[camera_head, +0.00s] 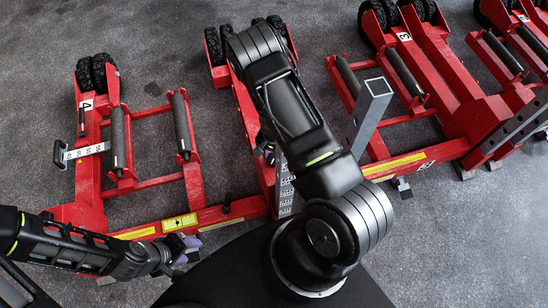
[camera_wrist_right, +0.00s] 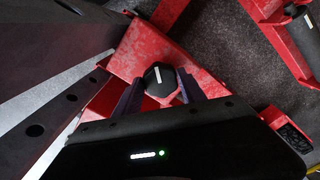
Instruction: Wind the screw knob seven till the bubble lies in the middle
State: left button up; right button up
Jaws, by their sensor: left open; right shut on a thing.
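In the right wrist view a black faceted knob (camera_wrist_right: 160,80) with a white mark on its face sits against a red metal plate. My right gripper (camera_wrist_right: 161,88) is shut on this knob, one dark finger on each side. My left gripper (camera_head: 186,248) is open and empty at the lower left, by the front beam of a red jack (camera_head: 160,181). I cannot make out a number seven or a bubble in either view.
A grey perforated bar (camera_head: 285,186) stands beside my right arm. A pale marked bar (camera_head: 85,151) sticks out at the number 4 label. A larger red jack (camera_head: 455,88), marked 3, and a grey upright post (camera_head: 366,112) stand to the right. Grey floor lies between the jacks.

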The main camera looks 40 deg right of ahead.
aim_at(273, 159)
jog(key=o, duration=1.4)
jog(key=shift+c, duration=0.2)
jog(key=shift+r, duration=0.15)
notch_tip(273, 159, up, 8)
jog(key=shift+f+p, duration=0.25)
jog(key=shift+p, duration=0.1)
